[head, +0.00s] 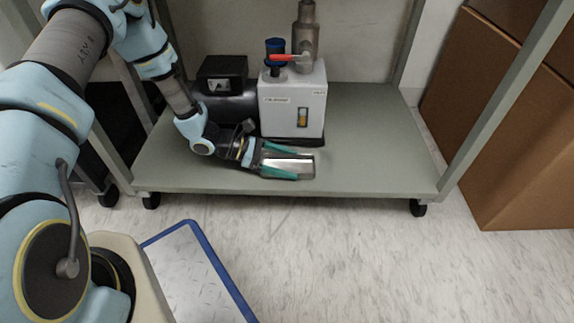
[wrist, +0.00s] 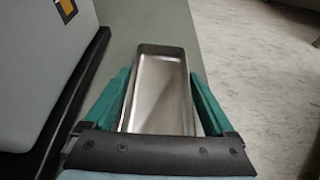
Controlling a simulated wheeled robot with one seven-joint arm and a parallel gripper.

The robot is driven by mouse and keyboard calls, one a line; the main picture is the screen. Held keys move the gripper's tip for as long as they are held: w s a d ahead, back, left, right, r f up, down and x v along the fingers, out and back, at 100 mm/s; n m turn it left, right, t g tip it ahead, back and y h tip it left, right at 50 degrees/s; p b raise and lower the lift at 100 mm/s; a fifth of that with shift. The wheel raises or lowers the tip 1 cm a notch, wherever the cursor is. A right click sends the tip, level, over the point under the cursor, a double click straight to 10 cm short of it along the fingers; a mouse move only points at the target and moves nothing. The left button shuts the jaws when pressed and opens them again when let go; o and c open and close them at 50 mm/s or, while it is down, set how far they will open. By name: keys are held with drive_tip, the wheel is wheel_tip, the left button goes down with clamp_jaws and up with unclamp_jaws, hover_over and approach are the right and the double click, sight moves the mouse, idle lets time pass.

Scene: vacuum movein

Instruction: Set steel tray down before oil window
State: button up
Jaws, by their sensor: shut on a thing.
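The steel tray (head: 290,163) is a shallow, shiny rectangular pan. My gripper (head: 285,162), with green fingers, is shut on its long sides. In the head view the tray is low over the shelf, in front of the pump; I cannot tell whether it touches the shelf. In the wrist view the tray (wrist: 160,85) is empty and points away between the fingers (wrist: 160,95). The oil window (head: 303,117) is a small yellow-amber pane on the front of the white pump (head: 285,93). It also shows at the top left of the wrist view (wrist: 66,10).
The grey-green shelf (head: 380,150) is on a wheeled frame and is clear to the pump's right. A red-handled valve (head: 288,57) tops the pump. Brown boxes (head: 510,130) stand at right. A blue-edged mat (head: 205,262) lies on the floor.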

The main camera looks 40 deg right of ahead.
sight(266, 155)
drive_tip(key=o, duration=1.2)
drive_tip(key=shift+c, duration=0.2)
drive_tip(key=shift+r, duration=0.1)
drive_tip(key=p+v, duration=0.3)
drive_tip(key=v, duration=0.3)
drive_tip(key=shift+r, duration=0.15)
drive_tip(key=shift+v, duration=0.85)
drive_tip(key=w+a+r+m+t+y, duration=0.1)
drive_tip(key=a+r+m+t+y, duration=0.2)
drive_tip(key=a+r, duration=0.5)
drive_tip(key=w+a+r+m+t+y, duration=0.2)
drive_tip(key=a+r, duration=0.6)
drive_tip(key=a, duration=0.7)
drive_tip(key=w+a+r+m+t+y, duration=0.1)
drive_tip(key=a+r+m+t+y, duration=0.4)
drive_tip(key=a+r, duration=0.3)
drive_tip(key=a+m, duration=0.1)
drive_tip(key=a, duration=0.3)
drive_tip(key=shift+w+a+r, duration=0.3)
drive_tip(key=shift+r, duration=0.05)
wheel_tip(266, 155, up, 48)
drive_tip(key=p, duration=4.8)
drive_tip(key=shift+r+p, duration=0.15)
drive_tip(key=shift+p, duration=0.15)
